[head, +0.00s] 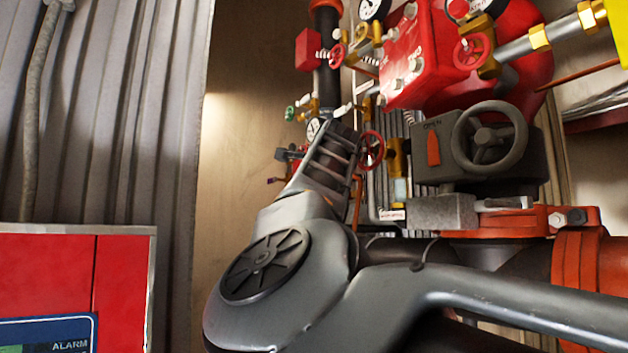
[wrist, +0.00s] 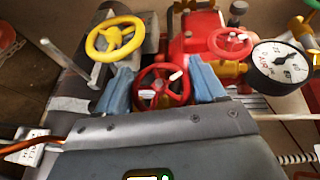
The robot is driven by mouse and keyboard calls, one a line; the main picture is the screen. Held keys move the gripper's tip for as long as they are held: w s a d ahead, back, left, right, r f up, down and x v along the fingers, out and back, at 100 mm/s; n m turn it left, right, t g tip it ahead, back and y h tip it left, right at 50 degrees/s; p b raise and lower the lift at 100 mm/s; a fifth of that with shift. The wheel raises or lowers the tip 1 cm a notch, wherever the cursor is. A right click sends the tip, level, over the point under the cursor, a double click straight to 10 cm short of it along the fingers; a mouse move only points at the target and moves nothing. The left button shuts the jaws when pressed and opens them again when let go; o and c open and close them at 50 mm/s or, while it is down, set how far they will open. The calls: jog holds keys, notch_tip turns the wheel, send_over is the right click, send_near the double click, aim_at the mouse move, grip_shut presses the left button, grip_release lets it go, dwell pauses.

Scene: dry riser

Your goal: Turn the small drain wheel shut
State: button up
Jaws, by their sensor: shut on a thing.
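A small red wheel (wrist: 158,87), which I take for the drain wheel, sits between the two blue-grey fingers of my gripper (wrist: 162,80) in the wrist view. The fingers are shut on its rim from the left and right. The wheel has spokes and small pale marks. Its stem and lower side are hidden by my gripper's body. In the head view my gripper is hidden behind my own arm, and I cannot make out the held wheel there.
A yellow wheel (wrist: 115,38), another red wheel (wrist: 230,42) and a pressure gauge (wrist: 279,64) crowd close around in the wrist view. In the head view a grey handwheel (head: 489,138), a red box (head: 405,58) and orange couplings (head: 577,280) fill the right side. A red alarm panel (head: 120,270) stands left.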

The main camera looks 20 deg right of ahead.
jog(key=shift+c, duration=0.5)
jog(key=shift+f, duration=0.15)
jog(key=shift+t+b, duration=0.3)
jog(key=shift+b, duration=0.05)
jog(key=m+t+b, duration=0.1)
jog(key=t, duration=0.1)
jog(key=shift+f+t+b, duration=0.1)
jog(key=shift+t+b, duration=0.2)
jog(key=shift+b, duration=0.05)
jog(key=m+t+h+b, duration=0.1)
jog(key=m+t+b, duration=0.1)
jog(key=shift+t, duration=0.3)
jog(key=shift+r+m+t+h+b, duration=0.2)
jog(key=shift+m+t+h+b, duration=0.1)
jog(key=shift+t+h+b, duration=0.15)
